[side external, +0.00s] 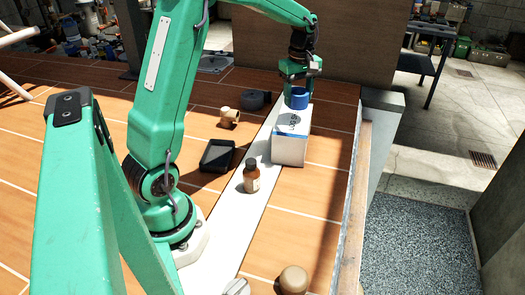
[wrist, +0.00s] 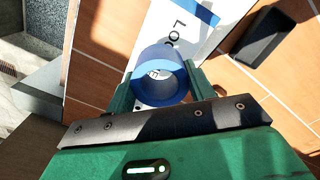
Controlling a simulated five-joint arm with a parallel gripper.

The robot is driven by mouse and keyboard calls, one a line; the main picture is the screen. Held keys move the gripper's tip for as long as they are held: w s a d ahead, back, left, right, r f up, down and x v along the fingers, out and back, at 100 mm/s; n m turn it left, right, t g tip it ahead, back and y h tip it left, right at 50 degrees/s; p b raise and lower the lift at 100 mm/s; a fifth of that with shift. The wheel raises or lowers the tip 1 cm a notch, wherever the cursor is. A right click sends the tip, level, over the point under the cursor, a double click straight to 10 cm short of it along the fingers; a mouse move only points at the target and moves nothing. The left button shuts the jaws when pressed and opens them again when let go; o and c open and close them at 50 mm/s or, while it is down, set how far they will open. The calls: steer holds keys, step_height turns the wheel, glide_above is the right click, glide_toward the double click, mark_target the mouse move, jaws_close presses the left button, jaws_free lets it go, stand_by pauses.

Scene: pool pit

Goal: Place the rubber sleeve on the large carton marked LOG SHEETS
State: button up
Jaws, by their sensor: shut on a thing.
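The rubber sleeve is a short blue tube (side external: 297,98), and it shows in the wrist view (wrist: 160,72) with its open bore towards the camera. My gripper (side external: 298,86) is shut on it, with one green finger on each side of it in the wrist view (wrist: 158,88). The large carton (side external: 290,148) is white with a blue band and lettering that reads as "LOG". The sleeve is at the carton's top, over its far part. I cannot tell whether it touches the carton. In the wrist view the carton (wrist: 200,25) lies beneath the sleeve.
A brown bottle (side external: 251,178) stands on the white strip (side external: 215,245) in front of the carton. A black tray (side external: 217,156), a tan fitting (side external: 229,117) and a dark rounded thing (side external: 256,100) lie left of it. A low wall (side external: 355,200) runs along the right.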

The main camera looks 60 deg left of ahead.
mark_target(294, 118)
steer(key=shift+w+a+f, duration=0.15)
steer(key=shift+a+f, duration=0.25)
steer(key=shift+a, duration=0.3)
steer(key=shift+f, duration=0.1)
steer(key=shift+f, duration=1.9)
steer(key=shift+f, duration=0.15)
steer(key=o, duration=1.2)
steer(key=shift+c, duration=0.2)
step_height(294, 118, up, 12)
